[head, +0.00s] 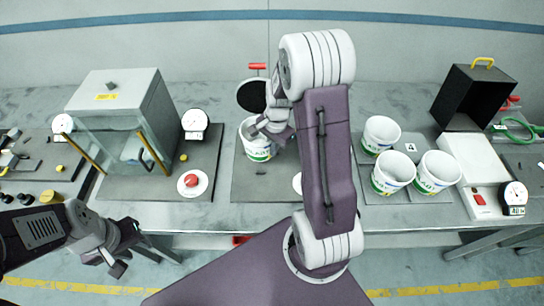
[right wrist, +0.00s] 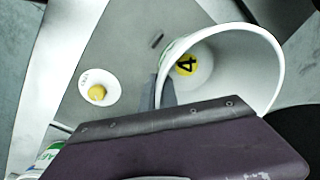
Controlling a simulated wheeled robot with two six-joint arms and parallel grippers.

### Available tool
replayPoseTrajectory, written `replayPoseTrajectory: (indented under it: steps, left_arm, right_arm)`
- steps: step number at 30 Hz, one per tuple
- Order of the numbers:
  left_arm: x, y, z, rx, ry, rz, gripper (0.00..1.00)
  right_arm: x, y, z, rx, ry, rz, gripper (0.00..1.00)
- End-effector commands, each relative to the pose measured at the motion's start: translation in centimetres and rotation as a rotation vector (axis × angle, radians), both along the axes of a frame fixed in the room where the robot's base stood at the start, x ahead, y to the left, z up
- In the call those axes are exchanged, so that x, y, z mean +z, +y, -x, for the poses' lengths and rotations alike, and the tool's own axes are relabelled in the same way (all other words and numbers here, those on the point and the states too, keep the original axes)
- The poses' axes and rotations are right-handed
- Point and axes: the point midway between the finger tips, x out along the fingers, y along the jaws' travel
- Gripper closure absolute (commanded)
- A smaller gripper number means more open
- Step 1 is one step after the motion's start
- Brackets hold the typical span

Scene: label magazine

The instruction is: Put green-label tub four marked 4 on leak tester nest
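The tub marked 4 (head: 257,150) is white with a green label band. It stands at the dark leak tester plate (head: 245,188), in front of a round black part with a red handle (head: 256,67); its underside is hidden. In the right wrist view its open mouth shows a yellow disc with a 4 (right wrist: 186,65). My right gripper (head: 270,127) is at the tub's rim, and its fingers (right wrist: 158,92) lie close on both sides of the wall, shut on it. My left gripper (head: 126,248) is open and empty, in front of the table.
Three similar tubs (head: 381,134) (head: 393,172) (head: 437,172) stand on a plate to the right, by a card marked 4 (head: 412,146). A glass-fronted box (head: 130,120) and red button (head: 192,181) are left. An open black box (head: 472,95) is far right.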

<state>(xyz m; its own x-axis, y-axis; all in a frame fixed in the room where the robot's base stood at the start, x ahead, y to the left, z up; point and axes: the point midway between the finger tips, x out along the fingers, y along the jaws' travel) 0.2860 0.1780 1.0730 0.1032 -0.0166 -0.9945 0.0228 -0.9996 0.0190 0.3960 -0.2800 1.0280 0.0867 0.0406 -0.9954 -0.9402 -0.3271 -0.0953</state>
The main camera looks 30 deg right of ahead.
Motion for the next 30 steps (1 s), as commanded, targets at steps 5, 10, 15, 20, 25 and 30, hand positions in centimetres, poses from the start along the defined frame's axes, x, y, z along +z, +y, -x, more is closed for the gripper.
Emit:
replayPoseTrajectory:
  steps: [5, 10, 15, 20, 25, 30]
  left_arm:
    - [0.0, 0.0, 0.0, 0.000, 0.000, 0.000, 0.64]
    - [0.0, 0.0, 0.0, 0.000, 0.000, 0.000, 0.64]
    - [0.0, 0.0, 0.0, 0.000, 0.000, 0.000, 0.64]
    - [0.0, 0.0, 0.0, 0.000, 0.000, 0.000, 0.64]
    - [-0.4, 0.0, 0.0, 0.000, 0.000, 0.000, 0.64]
    - [-0.2, 0.0, 0.0, 0.000, 0.000, 0.000, 0.64]
  right_arm:
    - [-1.2, 0.0, -0.1, -0.001, -0.001, 0.000, 1.00]
    - [-3.2, 0.0, 0.0, 0.000, 0.003, -0.001, 1.00]
    - [-5.0, 0.0, 0.0, 0.000, 0.000, 0.000, 1.00]
    - [-4.9, 0.0, -0.1, 0.000, -0.001, 0.001, 1.00]
    - [-5.3, 0.0, -0.1, 0.000, -0.001, 0.001, 1.00]
    - [-5.2, 0.0, -0.1, 0.000, -0.001, 0.001, 0.75]
